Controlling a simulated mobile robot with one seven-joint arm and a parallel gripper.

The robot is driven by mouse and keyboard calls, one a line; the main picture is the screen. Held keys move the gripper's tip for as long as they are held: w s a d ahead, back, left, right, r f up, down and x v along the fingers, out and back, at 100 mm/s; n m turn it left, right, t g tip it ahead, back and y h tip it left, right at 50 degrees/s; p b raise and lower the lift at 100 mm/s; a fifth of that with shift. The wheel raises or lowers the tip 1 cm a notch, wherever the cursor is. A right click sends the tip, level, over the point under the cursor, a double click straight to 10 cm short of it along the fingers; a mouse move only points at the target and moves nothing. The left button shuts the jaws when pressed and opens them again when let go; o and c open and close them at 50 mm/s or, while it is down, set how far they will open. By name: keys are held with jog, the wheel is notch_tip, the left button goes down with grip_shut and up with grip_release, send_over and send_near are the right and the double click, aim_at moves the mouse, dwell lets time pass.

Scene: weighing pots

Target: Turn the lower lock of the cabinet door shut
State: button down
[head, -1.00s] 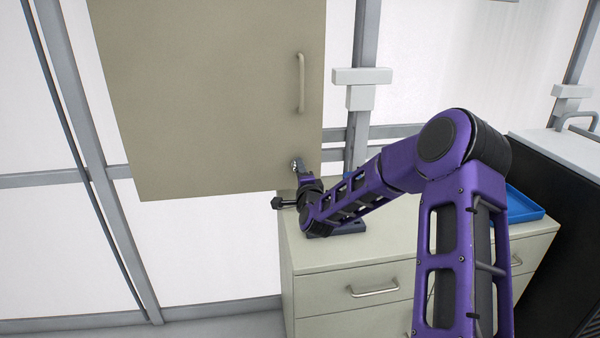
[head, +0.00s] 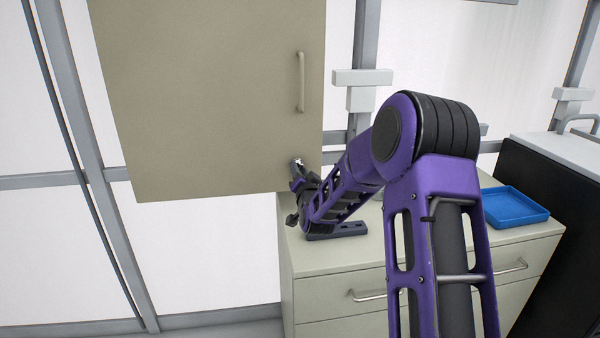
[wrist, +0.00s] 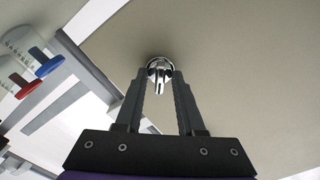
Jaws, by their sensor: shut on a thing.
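The cabinet door (head: 210,90) is a beige panel standing flat and closed-looking, with a vertical bar handle (head: 300,82) near its right edge. The lower lock (wrist: 158,66) is a small shiny metal knob low on the door, below the handle. My gripper (wrist: 159,88) is shut on the lock, one finger on each side of it in the wrist view. In the head view my gripper (head: 298,172) reaches up to the door's lower right corner and covers most of the lock.
A drawer unit (head: 330,262) stands below and right, with a dark grey flat object (head: 345,231) and a blue tray (head: 515,207) on its top. A black cabinet (head: 545,190) is at the right. In the wrist view, containers with a blue lid (wrist: 38,54) and red lid (wrist: 27,90) show.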

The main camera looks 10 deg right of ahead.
jog(key=shift+n, duration=3.7)
jog(key=c, duration=0.9)
grip_release()
jog(key=s, duration=1.7)
jog(key=shift+s, duration=0.25)
